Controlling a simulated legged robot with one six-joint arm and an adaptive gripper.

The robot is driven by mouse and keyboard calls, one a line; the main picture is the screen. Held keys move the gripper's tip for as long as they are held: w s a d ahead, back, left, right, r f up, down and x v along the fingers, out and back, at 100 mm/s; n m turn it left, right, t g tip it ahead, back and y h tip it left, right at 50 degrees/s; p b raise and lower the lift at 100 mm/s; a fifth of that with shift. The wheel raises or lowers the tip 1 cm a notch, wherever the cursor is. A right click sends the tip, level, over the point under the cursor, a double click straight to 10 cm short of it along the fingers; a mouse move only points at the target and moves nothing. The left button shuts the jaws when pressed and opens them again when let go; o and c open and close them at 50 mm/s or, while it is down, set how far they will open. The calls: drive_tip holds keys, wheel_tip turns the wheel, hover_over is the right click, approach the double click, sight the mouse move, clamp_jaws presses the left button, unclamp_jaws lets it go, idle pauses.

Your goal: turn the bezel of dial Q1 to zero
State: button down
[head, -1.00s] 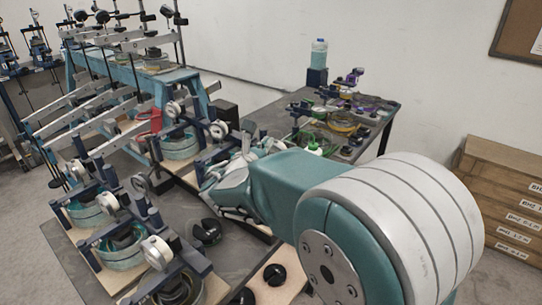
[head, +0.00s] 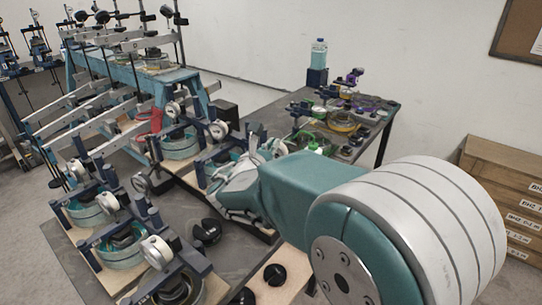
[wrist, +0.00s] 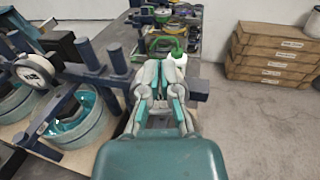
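Several round dials are in the head view, among them one at the middle (head: 218,130), one behind it (head: 173,108), and two nearer ones (head: 107,203) and (head: 157,252). No label is readable, so I cannot tell which is Q1. My gripper (head: 252,160) is beside the middle dial's frame, to its right. In the wrist view my gripper (wrist: 160,75) points away from the camera, its padded fingers close together; whether a gap lies between them is unclear. A dial (wrist: 36,70) shows to its left, apart from it. Dark blue frame bars pass near and behind the fingers.
Ring stands with long levers fill the left of the grey table (head: 215,262). Black round weights (head: 275,274) lie near its front. A second table (head: 385,115) holds a water bottle (head: 319,54) and small devices. Cardboard boxes (head: 505,190) stand at the right.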

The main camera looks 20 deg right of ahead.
drive_tip(key=shift+r, duration=0.1)
drive_tip(key=v, duration=0.6)
drive_tip(key=shift+r, duration=0.3)
drive_tip(key=s+d+f+m+g+y, duration=0.1)
drive_tip(key=s+d+f+m+g, duration=0.1)
drive_tip(key=s+d+m+g, duration=0.4)
drive_tip(key=s+d+f+m+g+y, duration=0.1)
drive_tip(key=s+d+f+m+g, duration=0.15)
drive_tip(key=s+m, duration=0.55)
drive_tip(key=s+a+f+m+y, duration=0.2)
drive_tip(key=s+a+m+y, duration=0.5)
drive_tip(key=m, duration=0.7)
drive_tip(key=s+y, duration=0.2)
drive_tip(key=s, duration=0.1)
drive_tip(key=shift+s+f+y, duration=0.3)
drive_tip(key=shift+s, duration=0.1)
